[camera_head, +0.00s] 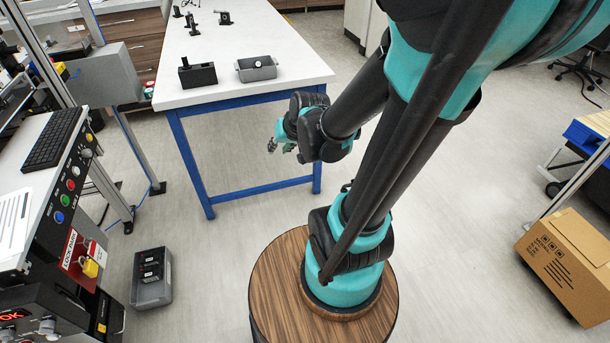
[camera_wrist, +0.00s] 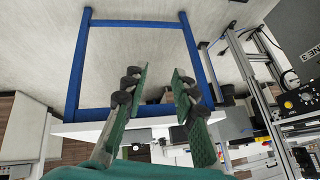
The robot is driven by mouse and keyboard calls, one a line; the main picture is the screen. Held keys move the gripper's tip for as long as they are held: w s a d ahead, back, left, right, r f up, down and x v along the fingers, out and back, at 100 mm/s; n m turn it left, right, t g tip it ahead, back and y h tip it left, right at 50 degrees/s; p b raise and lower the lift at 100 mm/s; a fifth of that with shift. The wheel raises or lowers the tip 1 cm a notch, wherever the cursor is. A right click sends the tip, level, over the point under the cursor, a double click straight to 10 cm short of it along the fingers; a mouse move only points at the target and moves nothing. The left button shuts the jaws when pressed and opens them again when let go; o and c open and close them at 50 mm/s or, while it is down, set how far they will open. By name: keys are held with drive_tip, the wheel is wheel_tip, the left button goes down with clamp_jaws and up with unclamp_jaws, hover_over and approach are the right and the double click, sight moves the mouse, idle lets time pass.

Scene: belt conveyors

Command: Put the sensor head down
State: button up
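My gripper (camera_head: 280,139) hangs in front of the right side of the white table, near its front edge. In the wrist view, its two green-padded fingers (camera_wrist: 161,74) stand apart with a clear gap at the tips, and I see nothing held between them. No part is clearly recognisable as the sensor head. A small white round part (camera_head: 257,64) lies in a grey tray (camera_head: 244,74) on the table. Small black devices (camera_head: 224,18) stand toward the back of the table; I cannot tell whether one is the sensor head.
A black block holder (camera_head: 198,75) stands left of the grey tray on the white table (camera_head: 240,30). The blue table frame (camera_head: 190,165) is below my gripper's side. A control console (camera_head: 75,190) is at left, a grey floor box (camera_head: 152,280) beside it, a cardboard box (camera_head: 565,260) at right.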

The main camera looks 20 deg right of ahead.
drive_tip(key=s+d+f+g+h, duration=0.1)
drive_tip(key=s+d, duration=0.1)
drive_tip(key=s, duration=0.3)
drive_tip(key=s+d+f+n+g+h, duration=0.1)
drive_tip(key=s+d+f, duration=0.1)
drive_tip(key=s, duration=0.2)
drive_tip(key=shift+s+d+f, duration=0.3)
drive_tip(key=shift+s+d, duration=0.1)
